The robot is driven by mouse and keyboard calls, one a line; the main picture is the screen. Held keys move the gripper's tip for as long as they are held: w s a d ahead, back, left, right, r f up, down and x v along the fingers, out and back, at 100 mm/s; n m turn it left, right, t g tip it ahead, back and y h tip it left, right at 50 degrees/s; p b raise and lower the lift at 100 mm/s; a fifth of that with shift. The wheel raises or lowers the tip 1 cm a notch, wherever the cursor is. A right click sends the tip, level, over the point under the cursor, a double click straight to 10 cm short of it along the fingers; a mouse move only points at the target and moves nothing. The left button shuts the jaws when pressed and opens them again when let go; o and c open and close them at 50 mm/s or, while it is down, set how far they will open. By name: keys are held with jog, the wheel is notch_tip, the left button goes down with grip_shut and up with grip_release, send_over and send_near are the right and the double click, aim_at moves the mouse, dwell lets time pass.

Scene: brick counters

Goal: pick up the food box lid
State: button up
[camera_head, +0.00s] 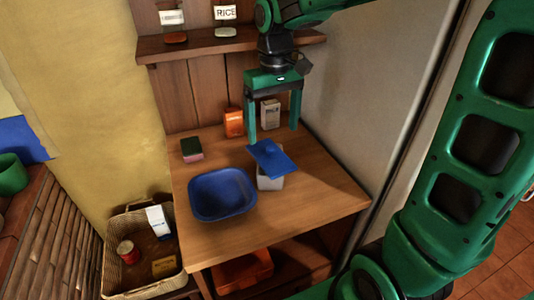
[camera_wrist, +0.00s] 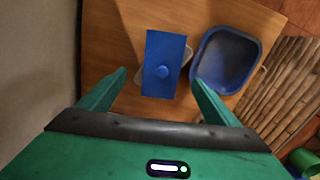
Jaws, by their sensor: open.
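In the wrist view the lid lies ahead of and between the fingers of my gripper (camera_wrist: 160,82), and nothing is held.
A blue basin (camera_head: 222,194) stands close to the left of the box. A sponge (camera_head: 191,148), an orange carton (camera_head: 234,122) and a grey carton (camera_head: 270,113) stand at the back. A shelf (camera_head: 225,44) overhangs the rear. The table's front right is clear.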

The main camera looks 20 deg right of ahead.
aim_at(270, 148)
jog(key=shift+w+a+f, duration=0.15)
jog(key=shift+f, duration=1.75)
jog(key=shift+w+a+f, duration=0.1)
jog(key=shift+f, duration=1.75)
jog(key=c, duration=1.2)
jog(key=shift+r, duration=0.15)
